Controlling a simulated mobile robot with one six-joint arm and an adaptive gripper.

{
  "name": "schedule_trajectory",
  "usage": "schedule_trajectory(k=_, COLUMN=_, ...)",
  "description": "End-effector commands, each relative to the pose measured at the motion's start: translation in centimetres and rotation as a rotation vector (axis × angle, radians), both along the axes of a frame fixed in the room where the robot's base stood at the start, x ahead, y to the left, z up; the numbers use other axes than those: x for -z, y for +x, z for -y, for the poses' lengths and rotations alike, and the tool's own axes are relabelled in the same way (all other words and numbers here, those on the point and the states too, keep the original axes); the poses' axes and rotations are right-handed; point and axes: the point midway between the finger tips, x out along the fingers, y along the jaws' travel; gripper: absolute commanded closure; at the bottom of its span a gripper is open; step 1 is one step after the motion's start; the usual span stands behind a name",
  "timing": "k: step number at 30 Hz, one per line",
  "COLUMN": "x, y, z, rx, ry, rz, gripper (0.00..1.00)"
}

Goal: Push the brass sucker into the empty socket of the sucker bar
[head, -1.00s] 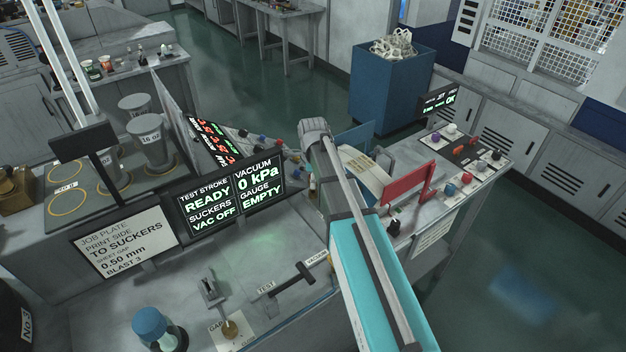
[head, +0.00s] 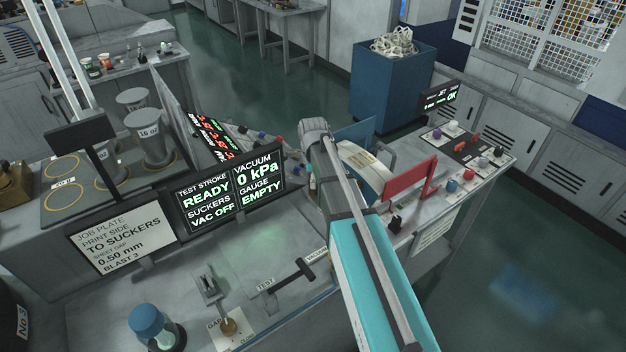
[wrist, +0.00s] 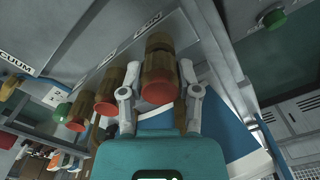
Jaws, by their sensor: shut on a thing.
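In the wrist view, a brass sucker (wrist: 160,87) with an orange-red lip stands between the fingers of my gripper (wrist: 159,70). The fingers are shut on its sides, with the lip facing the camera. Its upper end meets the underside of the grey sucker bar (wrist: 122,62). I cannot tell how deep it sits, and its socket is hidden behind it. Two similar suckers (wrist: 107,98) (wrist: 77,117) stand in a row to its left. In the head view, my arm hides the gripper and the bar.
A green knob (wrist: 274,18) shows at the wrist view's upper right. In the head view, screens (head: 230,188) read vacuum 0 kPa and gauge empty. A red panel (head: 408,182) stands right of my arm.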

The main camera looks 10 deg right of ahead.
Motion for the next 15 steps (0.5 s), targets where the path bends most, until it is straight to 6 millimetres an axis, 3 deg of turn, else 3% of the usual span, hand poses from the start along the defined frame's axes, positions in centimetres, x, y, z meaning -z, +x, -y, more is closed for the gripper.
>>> schedule_trajectory(k=15, x=1.01, y=-0.03, z=-0.02, rx=-0.001, ry=0.0, rz=0.0, gripper=1.0)
